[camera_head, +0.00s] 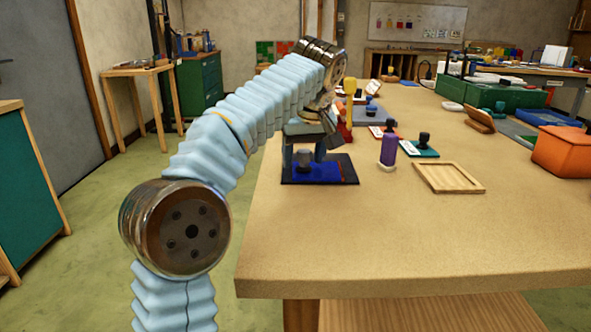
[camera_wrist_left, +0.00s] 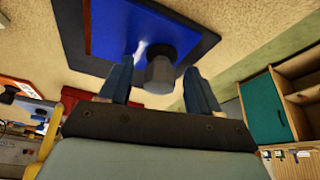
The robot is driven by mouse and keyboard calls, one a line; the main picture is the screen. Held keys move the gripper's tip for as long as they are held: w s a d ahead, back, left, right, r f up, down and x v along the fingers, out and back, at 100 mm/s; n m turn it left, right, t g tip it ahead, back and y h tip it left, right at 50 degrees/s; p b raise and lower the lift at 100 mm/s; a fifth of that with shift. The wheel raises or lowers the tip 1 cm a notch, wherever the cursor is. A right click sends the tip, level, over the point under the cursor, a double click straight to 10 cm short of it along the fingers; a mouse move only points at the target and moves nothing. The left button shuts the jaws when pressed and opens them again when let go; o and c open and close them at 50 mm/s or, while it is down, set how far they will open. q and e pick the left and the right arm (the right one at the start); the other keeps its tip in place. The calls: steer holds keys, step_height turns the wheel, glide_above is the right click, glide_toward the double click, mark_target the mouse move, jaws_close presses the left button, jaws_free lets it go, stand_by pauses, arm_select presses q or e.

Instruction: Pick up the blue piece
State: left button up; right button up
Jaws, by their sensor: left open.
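The blue piece (camera_head: 318,174) is a flat blue sheet with a grey knob on top. It lies on a dark tray (camera_head: 351,170) near the left edge of the table. My left gripper (camera_head: 304,155) is over it, open, with its fingers pointing down. In the left wrist view, the blue piece (camera_wrist_left: 112,30) fills much of the dark tray (camera_wrist_left: 72,38). The grey knob (camera_wrist_left: 160,74) shows between the two fingertips of my left gripper (camera_wrist_left: 159,72), with gaps visible at both sides. My right gripper is not in view.
A purple-handled tool (camera_head: 388,150) stands to the right. A green box (camera_head: 510,95) is at the back. The table's front is clear.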

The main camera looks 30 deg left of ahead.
arm_select(q)
steer(key=shift+w, duration=0.1)
steer(key=shift+c, duration=0.4)
steer(key=c, duration=1)
steer(key=shift+r, duration=0.1)
